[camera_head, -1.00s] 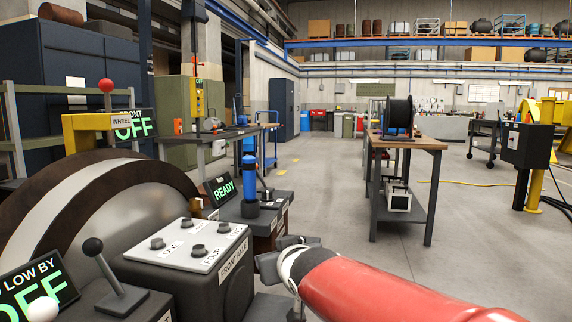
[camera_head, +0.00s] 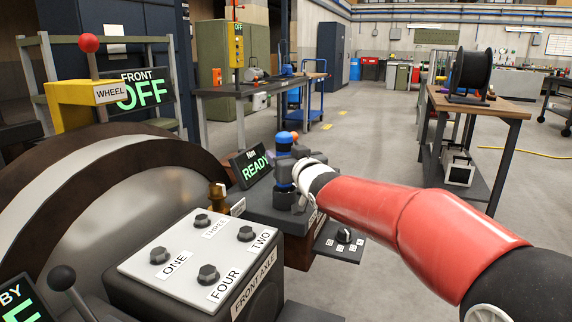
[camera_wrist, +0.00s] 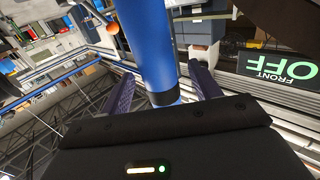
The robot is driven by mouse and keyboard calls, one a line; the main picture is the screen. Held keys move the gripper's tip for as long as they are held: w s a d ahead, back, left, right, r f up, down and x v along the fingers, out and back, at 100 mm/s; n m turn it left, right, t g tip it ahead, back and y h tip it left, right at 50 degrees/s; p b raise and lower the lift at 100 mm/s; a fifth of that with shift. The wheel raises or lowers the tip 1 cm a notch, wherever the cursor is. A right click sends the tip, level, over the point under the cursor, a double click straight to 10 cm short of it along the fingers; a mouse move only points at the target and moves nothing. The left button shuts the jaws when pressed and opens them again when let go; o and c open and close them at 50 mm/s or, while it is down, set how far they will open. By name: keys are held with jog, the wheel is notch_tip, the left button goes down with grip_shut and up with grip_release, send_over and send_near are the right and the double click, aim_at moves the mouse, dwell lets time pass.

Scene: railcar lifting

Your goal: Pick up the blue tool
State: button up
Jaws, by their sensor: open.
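The blue tool (camera_head: 284,172) stands upright on a dark box beside the READY display, with a black base. In the wrist view its blue shaft (camera_wrist: 148,45) lies between my two purple fingers, with space showing at either side. My gripper (camera_head: 290,152) is open around the tool, reaching in from the right. It also shows in the wrist view (camera_wrist: 160,88). The gripper hides part of the tool's middle in the head view. Whether a finger touches the shaft cannot be told.
The FRONT AXLE box (camera_head: 196,252) with knobs ONE to FOUR stands in front, left of my arm. A large wheel (camera_head: 100,210) stands at left, and the green READY display (camera_head: 251,167) is just left of the tool. A workbench (camera_head: 480,104) is at right, with open floor between.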

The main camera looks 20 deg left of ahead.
jog(key=x, duration=0.3)
jog(key=shift+w+a+r, duration=0.1)
jog(key=shift+w+a, duration=0.1)
jog(key=shift+w, duration=0.1)
jog(key=c, duration=1.2)
